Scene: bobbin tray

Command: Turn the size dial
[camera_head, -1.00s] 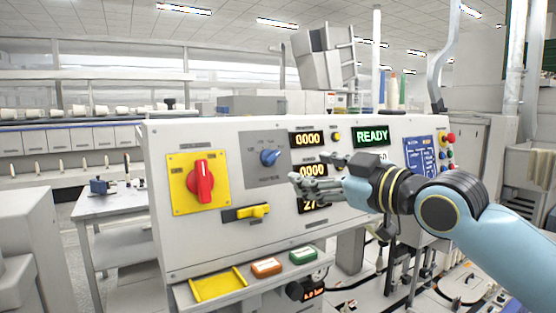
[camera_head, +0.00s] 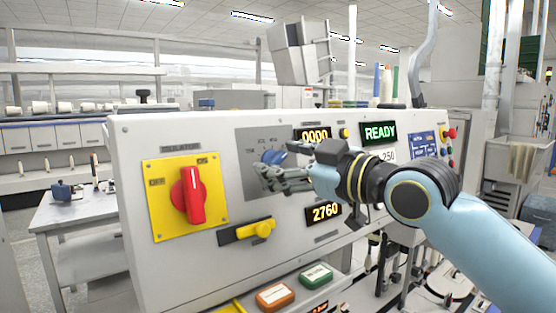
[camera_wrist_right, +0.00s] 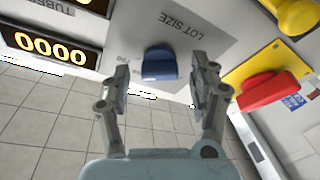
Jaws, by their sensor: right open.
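The size dial (camera_head: 273,157) is a blue knob on a grey plate (camera_head: 253,190) of the white control panel. In the right wrist view the dial (camera_wrist_right: 160,65) sits under lettering that reads "LOT SIZE". My right gripper (camera_head: 262,178) is open, with its fingers in front of the dial's lower part in the head view. In the wrist view the open fingers (camera_wrist_right: 162,88) stand on either side of the dial, with a gap on each side. I cannot tell how far the fingertips are from the panel. My left gripper is out of view.
A red rotary switch (camera_head: 190,195) on a yellow plate is left of the dial. A yellow lever (camera_head: 256,230) sits below it. Number displays, one reading 2760 (camera_head: 325,212), and a green READY display (camera_head: 379,133) are to the right. Orange and green buttons (camera_head: 275,296) sit below.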

